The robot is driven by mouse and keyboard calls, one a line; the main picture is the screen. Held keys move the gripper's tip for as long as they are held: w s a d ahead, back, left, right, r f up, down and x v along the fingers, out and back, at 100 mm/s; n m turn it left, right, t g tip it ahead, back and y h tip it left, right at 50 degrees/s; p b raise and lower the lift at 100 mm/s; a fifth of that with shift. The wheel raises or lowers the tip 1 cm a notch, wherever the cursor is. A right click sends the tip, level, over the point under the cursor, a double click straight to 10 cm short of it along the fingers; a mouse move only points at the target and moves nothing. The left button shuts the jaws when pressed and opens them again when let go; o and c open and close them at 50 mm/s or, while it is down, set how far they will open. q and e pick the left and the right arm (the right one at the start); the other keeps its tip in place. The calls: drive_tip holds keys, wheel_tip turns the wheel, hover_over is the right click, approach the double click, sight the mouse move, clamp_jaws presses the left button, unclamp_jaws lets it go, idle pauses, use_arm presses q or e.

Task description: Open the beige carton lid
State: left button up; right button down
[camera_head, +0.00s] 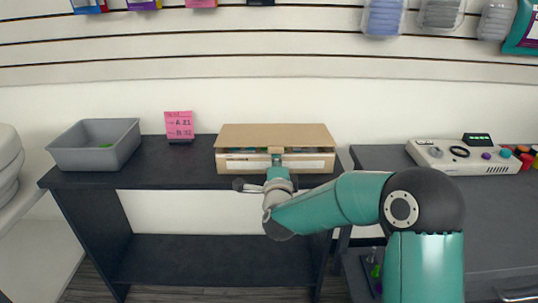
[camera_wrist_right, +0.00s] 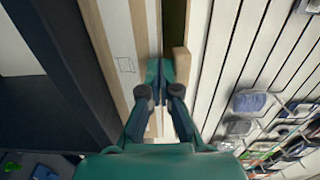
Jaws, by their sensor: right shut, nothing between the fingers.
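The beige carton (camera_head: 232,165) stands on the dark table, its front with a pale label facing me. Its lid (camera_head: 275,134) is slightly raised; a dark gap with bits of colour shows between lid and front wall. A small tab hangs from the middle of the lid's front edge. My right gripper (camera_head: 276,157) is shut and empty at the front middle of the carton, by the tab. In the right wrist view, the shut fingertips (camera_wrist_right: 160,72) are beside the tan tab (camera_wrist_right: 181,65) at the gap; I cannot tell whether they touch. My left gripper is out of view.
A grey bin (camera_head: 95,150) and a pink sign (camera_head: 179,125) stand left of the carton. A control box (camera_head: 465,157) sits on the right-hand table. The slatted wall (camera_head: 200,60) with hanging packs rises behind. The table between sign and carton is clear.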

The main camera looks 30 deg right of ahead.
sight(276, 147)
drive_tip(key=shift+w+r+p, duration=0.15)
drive_tip(key=shift+r+p, duration=0.65)
drive_tip(key=shift+r, duration=1.1)
drive_tip(key=shift+w+d+r+p, duration=0.15)
drive_tip(key=shift+r+p, duration=0.3)
drive_tip(key=shift+r, duration=0.4)
drive_tip(key=shift+w+d+r+p, duration=0.1)
drive_tip(key=shift+r+p, duration=0.3)
drive_tip(key=shift+r, duration=0.4)
drive_tip(key=shift+w+d+r+p, duration=0.15)
drive_tip(key=shift+r+p, duration=0.3)
drive_tip(key=shift+r, duration=0.5)
drive_tip(key=shift+w+d+r+p, duration=0.45)
drive_tip(key=shift+w+r+p, duration=0.15)
drive_tip(key=shift+w+r, duration=0.2)
drive_tip(key=shift+w+d+r+p, duration=0.4)
drive_tip(key=shift+w+r+p, duration=0.25)
drive_tip(key=shift+r, duration=0.15)
drive_tip(key=shift+w+r, duration=0.1)
drive_tip(key=shift+w, duration=0.05)
